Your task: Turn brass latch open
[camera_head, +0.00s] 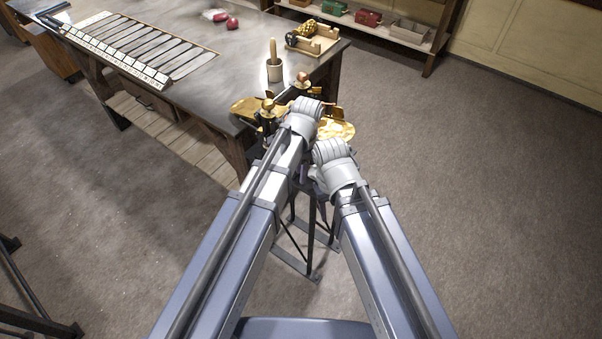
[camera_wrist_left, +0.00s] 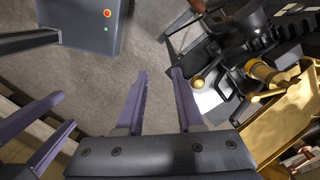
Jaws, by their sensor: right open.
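A dark machine with brass parts (camera_head: 335,131) stands at the near corner of the workbench, largely hidden behind my wrists in the head view. In the left wrist view, a small brass ball knob (camera_wrist_left: 198,84) and a brass handle (camera_wrist_left: 264,74) show on the dark machine, beside a brass tray-like part (camera_wrist_left: 290,118). I cannot tell which of these is the latch. My left gripper (camera_wrist_left: 160,78) is open and empty, its purple fingers left of the ball knob and apart from it. My right gripper (camera_wrist_left: 67,110) is open and empty at the left of that view.
The workbench (camera_head: 215,100) holds a slatted rack (camera_head: 150,50), a wooden pestle in a cup (camera_head: 274,65), a wooden tray (camera_head: 325,43) and red items (camera_head: 232,23). A shelf with boxes (camera_head: 368,17) stands behind. The floor at right is clear.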

